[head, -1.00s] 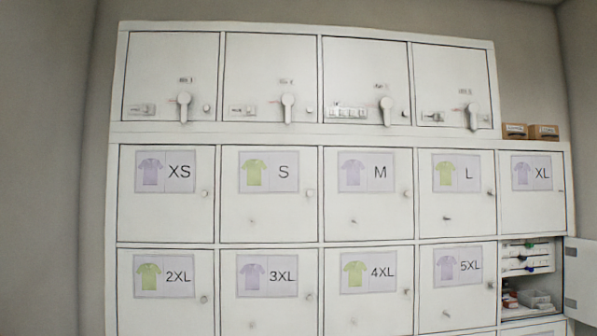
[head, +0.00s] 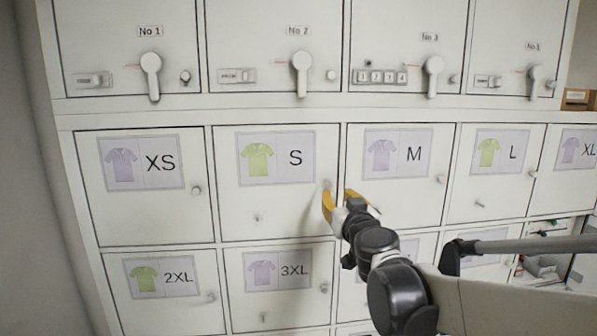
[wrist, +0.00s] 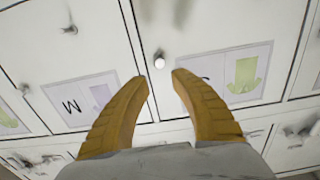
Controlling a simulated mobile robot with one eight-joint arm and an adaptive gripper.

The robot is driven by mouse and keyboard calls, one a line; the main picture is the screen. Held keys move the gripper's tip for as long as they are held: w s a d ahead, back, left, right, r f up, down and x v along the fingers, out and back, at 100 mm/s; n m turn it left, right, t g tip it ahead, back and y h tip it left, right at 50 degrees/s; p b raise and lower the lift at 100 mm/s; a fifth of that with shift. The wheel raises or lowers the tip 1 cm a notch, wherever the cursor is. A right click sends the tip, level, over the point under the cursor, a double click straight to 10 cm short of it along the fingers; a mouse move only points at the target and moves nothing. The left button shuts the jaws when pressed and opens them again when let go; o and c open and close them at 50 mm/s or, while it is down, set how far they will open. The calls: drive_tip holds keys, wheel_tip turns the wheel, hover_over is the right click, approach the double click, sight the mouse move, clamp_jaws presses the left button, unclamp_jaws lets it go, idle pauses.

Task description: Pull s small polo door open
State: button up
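The S door (head: 275,215) carries a label with a green polo and the letter S, and looks shut. Its small round knob (head: 326,184) is at its right edge, partly behind my gripper in the head view. My gripper (head: 338,194) has yellow fingers, spread open in front of that knob. In the wrist view the knob (wrist: 159,61) shows just beyond the gap between the open fingertips (wrist: 160,77). Nothing is between the fingers, and I see no contact with the knob. The S label (wrist: 235,75) is partly hidden by the right finger there.
The XS door (head: 150,215) and M door (head: 405,205) flank it, both shut with knobs. Lever-handled lockers (head: 300,80) run above. My arm covers part of the lower doors. An open compartment (head: 545,262) is at the lower right.

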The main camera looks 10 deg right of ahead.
sight(329, 185)
drive_tip(key=w+p, duration=0.1)
drive_tip(key=w, duration=0.9)
drive_tip(key=shift+f, duration=0.1)
drive_tip(key=shift+s, duration=0.1)
clamp_jaws()
